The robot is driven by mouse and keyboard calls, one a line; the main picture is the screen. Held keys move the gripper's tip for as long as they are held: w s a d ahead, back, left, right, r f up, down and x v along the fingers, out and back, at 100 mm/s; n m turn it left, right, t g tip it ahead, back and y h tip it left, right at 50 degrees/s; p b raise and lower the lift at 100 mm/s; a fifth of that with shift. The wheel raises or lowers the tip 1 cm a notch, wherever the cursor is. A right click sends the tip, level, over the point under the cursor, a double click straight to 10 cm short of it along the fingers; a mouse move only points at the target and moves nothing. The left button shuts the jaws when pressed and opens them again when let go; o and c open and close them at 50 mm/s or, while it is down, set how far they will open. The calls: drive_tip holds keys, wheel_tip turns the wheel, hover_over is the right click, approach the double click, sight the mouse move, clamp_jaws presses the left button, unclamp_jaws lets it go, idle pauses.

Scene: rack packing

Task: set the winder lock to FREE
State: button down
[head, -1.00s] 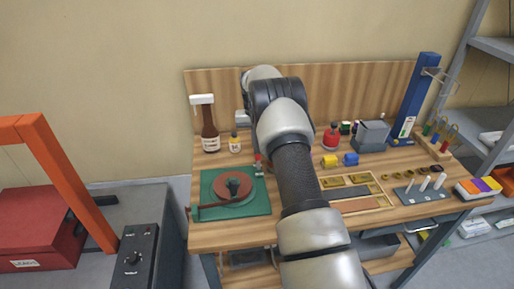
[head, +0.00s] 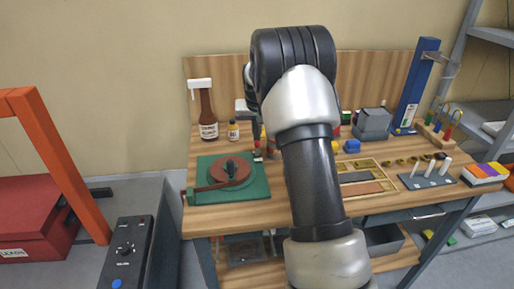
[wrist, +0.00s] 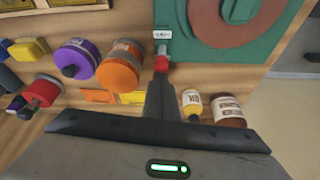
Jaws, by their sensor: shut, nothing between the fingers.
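The winder is a green base (head: 255,188) with a red-brown disc (head: 217,172) and dark centre knob, on the bench's left part. The lock seems to be the small lever with a red knob (head: 257,154) at the base's back right corner. In the wrist view, the red knob (wrist: 160,64) stands beside a small pale label plate (wrist: 162,34), whose writing is too small to read. My gripper (wrist: 159,80) is shut and empty, its fingertips right by the red knob; contact cannot be told. In the head view my arm hides most of the gripper.
An orange jar (wrist: 119,66) and a purple jar (wrist: 75,60) stand close to one side of my fingers. A small yellow bottle (wrist: 191,103) and a brown bottle (wrist: 227,109) are on the other. A wooden backboard (head: 370,75) closes off the bench's rear.

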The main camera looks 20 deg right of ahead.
drive_tip(key=shift+s+a+f+t+b, duration=0.1)
drive_tip(key=shift+s+f+t+b, duration=0.5)
drive_tip(key=shift+b, duration=0.5)
drive_tip(key=shift+r+p, duration=0.45)
drive_tip(key=shift+r, duration=0.3)
drive_tip(key=shift+w+f, duration=0.15)
drive_tip(key=shift+w, duration=0.15)
drive_tip(key=shift+r+p, duration=0.65)
drive_tip(key=shift+r, duration=0.2)
